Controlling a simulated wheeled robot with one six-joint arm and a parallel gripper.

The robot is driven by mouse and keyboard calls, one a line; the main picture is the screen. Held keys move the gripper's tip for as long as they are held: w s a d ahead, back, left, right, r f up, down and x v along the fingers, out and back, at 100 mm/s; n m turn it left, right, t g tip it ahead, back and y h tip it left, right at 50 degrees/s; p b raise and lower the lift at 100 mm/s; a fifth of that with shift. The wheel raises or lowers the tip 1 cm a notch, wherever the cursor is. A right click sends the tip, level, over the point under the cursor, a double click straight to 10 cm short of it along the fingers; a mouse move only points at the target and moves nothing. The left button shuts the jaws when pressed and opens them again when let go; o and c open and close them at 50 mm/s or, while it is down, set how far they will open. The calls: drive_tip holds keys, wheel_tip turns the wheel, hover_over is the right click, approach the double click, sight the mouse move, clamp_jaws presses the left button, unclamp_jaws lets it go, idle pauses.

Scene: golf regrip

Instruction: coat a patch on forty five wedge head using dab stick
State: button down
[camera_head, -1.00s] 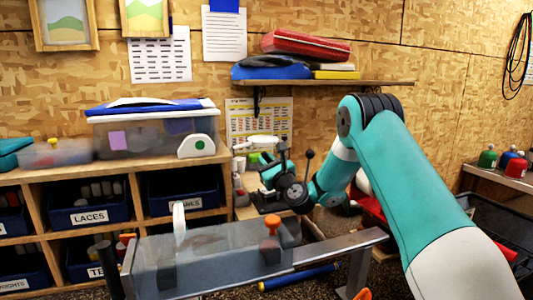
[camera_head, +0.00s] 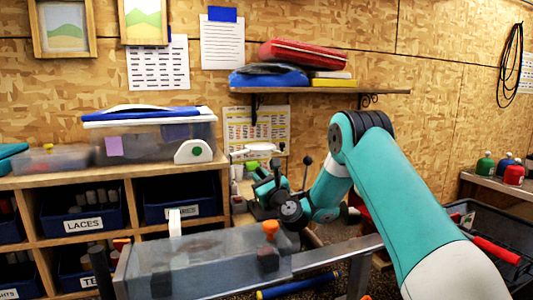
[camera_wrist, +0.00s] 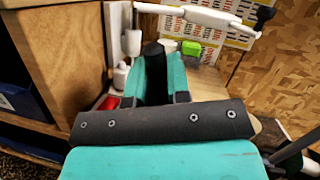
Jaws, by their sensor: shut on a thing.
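My gripper (camera_head: 262,182) is over the far end of the work area, in front of the wall chart. In the wrist view my gripper (camera_wrist: 158,72) has its teal fingers closed around a dark, rounded upright object (camera_wrist: 153,56). This may be the dab stick, but its tip and most of its length are hidden. I cannot make out the forty five wedge head in either view.
A grey see-through box (camera_head: 200,262) with an orange knob (camera_head: 270,227) stands in front. A white bar-like fixture (camera_wrist: 200,17) is beyond my gripper, with a green item (camera_wrist: 191,47) nearby. Shelving with blue bins (camera_head: 85,212) is at left, a black crate (camera_head: 490,230) at right.

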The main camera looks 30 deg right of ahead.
drive_tip(key=shift+d+f, duration=0.1)
drive_tip(key=shift+d, duration=0.4)
drive_tip(key=r+p, duration=0.1)
drive_tip(key=r, duration=0.2)
drive_tip(key=shift+d+p, duration=0.2)
drive_tip(key=shift+p, duration=0.2)
drive_tip(key=shift+s+a+r+p, duration=0.15)
drive_tip(key=shift+r+p, duration=0.45)
drive_tip(key=shift+p, duration=0.15)
wheel_tip(320, 180, up, 4)
drive_tip(key=p, duration=0.4)
drive_tip(key=shift+r, duration=0.15)
drive_tip(key=shift+s+f+b, duration=0.15)
drive_tip(key=shift+f+b, duration=0.55)
drive_tip(key=shift+b, duration=0.1)
